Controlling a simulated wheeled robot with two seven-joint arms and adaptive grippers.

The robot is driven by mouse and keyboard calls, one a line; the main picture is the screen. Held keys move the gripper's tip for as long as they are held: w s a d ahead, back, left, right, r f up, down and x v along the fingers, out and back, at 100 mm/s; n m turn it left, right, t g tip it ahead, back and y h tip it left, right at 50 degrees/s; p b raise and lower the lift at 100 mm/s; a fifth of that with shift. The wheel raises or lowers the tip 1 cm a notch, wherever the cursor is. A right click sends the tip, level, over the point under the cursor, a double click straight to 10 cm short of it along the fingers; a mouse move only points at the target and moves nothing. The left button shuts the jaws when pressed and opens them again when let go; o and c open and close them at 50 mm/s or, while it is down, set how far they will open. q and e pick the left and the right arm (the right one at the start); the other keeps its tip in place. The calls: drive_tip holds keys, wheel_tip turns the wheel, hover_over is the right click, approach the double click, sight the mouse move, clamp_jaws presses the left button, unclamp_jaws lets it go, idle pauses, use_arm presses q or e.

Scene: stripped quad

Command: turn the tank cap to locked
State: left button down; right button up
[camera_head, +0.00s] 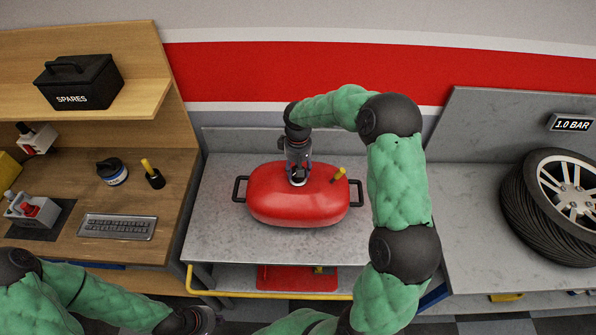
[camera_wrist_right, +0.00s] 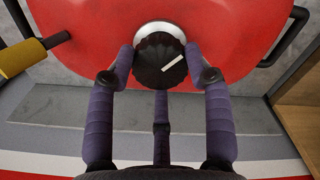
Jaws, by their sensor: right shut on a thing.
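The red tank (camera_head: 275,205) lies on the grey metal bench with a black handle at each end. Its black ribbed cap (camera_wrist_right: 157,64) sits in a pale collar on the tank, with a white line slanting up to the right in the right wrist view. My right gripper (camera_head: 298,178) comes down from above and is shut on the cap, with purple fingers on both sides of it in the right wrist view (camera_wrist_right: 160,58). The gripper mostly hides the cap in the head view. My left gripper (camera_head: 200,321) is at the bottom edge, away from the tank; its fingers are not clear.
A yellow-handled part (camera_head: 338,174) stands on the tank right of the cap. The left wooden desk holds a keyboard (camera_head: 118,226), a round tin (camera_head: 112,172) and a black SPARES box (camera_head: 79,83) on its shelf. A tire (camera_head: 550,205) lies at right. Bench space around the tank is clear.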

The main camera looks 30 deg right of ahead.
drive_tip(key=m+b, duration=0.2)
drive_tip(key=m, duration=0.2)
drive_tip(key=shift+f+m, duration=0.15)
drive_tip(key=shift+m, duration=0.15)
drive_tip(key=shift+m+b, duration=0.8)
drive_tip(key=shift+m, duration=1.8)
drive_tip(key=o, duration=1.1)
drive_tip(key=shift+o, duration=0.2)
drive_tip(key=shift+r, duration=0.25)
wheel_tip(320, 180, up, 12)
drive_tip(key=shift+f, duration=0.15)
